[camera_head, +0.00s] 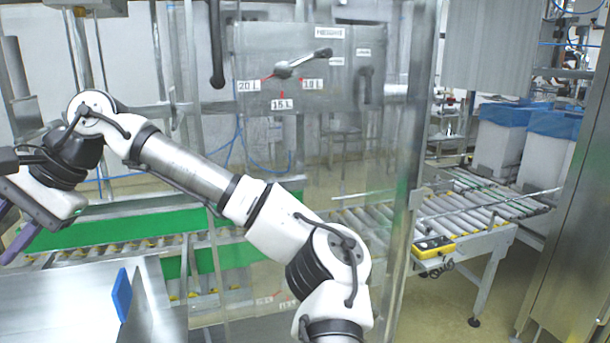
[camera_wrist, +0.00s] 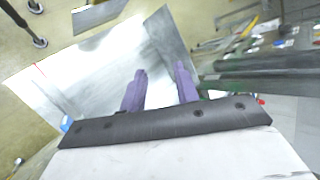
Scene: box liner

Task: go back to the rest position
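My gripper shows in the wrist view (camera_wrist: 160,72) with its two purple fingers apart and nothing between them. A bright metal surface (camera_wrist: 85,75) lies beyond the fingertips. In the head view my gripper (camera_head: 12,225) is at the far left, partly cut off by the picture edge. It is above the shiny metal table (camera_head: 60,300). My arm reaches from the lower middle up and to the left.
A blue block (camera_head: 121,295) stands at the metal table's right side. Behind are a green conveyor strip (camera_head: 120,227) and a metal panel with a lever (camera_head: 300,65). A roller conveyor (camera_head: 445,212) with a yellow box (camera_head: 433,246) stands right. Blue-lined bins (camera_head: 505,135) are farther back.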

